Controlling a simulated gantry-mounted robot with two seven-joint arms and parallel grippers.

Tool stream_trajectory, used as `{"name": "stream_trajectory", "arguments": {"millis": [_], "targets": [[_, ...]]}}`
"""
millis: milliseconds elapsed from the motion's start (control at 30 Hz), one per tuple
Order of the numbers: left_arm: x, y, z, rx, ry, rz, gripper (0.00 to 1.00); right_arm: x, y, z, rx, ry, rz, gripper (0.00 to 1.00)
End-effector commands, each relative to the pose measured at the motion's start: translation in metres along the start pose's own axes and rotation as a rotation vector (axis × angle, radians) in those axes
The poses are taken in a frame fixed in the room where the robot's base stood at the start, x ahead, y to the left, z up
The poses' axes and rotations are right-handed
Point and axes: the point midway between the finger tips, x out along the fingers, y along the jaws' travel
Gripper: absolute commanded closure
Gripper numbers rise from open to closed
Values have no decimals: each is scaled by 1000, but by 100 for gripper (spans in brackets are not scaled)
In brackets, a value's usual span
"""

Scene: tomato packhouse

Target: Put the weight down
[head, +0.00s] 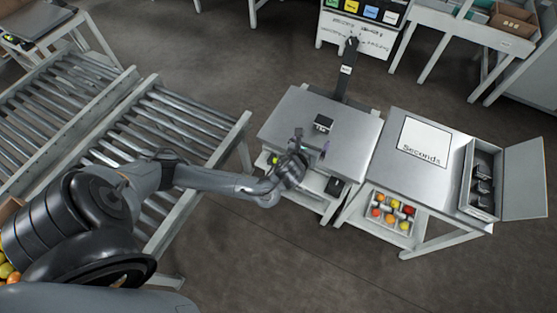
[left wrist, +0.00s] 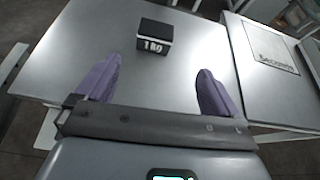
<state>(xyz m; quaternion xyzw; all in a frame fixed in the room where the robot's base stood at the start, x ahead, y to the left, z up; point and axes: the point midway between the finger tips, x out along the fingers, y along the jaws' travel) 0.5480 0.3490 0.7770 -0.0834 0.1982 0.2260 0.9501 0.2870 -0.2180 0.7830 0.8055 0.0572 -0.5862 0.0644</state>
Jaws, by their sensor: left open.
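The weight is a black block with white lettering that looks like "1 kg". It rests on the steel top (head: 290,112) of the middle stand; in the head view the weight (head: 323,123) is near the middle of that top. In the left wrist view the weight (left wrist: 155,38) sits just beyond the fingertips, apart from both. My left gripper (head: 312,152) is over the near edge of the steel top. Its two purple fingers show in the left wrist view (left wrist: 157,84), spread wide with nothing between them. My right gripper is in neither view.
A steel table with a "Seconds" sign (head: 425,142) stands right of the stand. An open case (head: 483,208) with dark pieces is at its right end. A tray of fruit (head: 370,222) sits below. A dark post (head: 347,72) rises behind the stand. Roller conveyors (head: 165,140) are left.

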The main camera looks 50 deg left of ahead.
Motion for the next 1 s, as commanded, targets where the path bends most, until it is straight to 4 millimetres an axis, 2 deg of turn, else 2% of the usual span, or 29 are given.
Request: {"name": "stream_trajectory", "arguments": {"millis": [167,300,433,567,700,833,1000], "targets": [[-33,-28,-41,-319,169,-25,5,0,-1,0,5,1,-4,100],[-80,-53,-77,-730,371,21,5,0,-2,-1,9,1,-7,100],[-129,-64,-100,-1148,545,157,5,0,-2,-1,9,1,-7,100],[-174,-59,-111,-1532,648,367,5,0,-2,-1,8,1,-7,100],[-213,-40,-115,-1871,660,619,5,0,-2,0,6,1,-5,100],[-240,-20,-116,-2098,603,821,5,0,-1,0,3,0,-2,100],[-260,-2,-116,-2266,515,986,5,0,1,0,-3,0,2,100]]}}
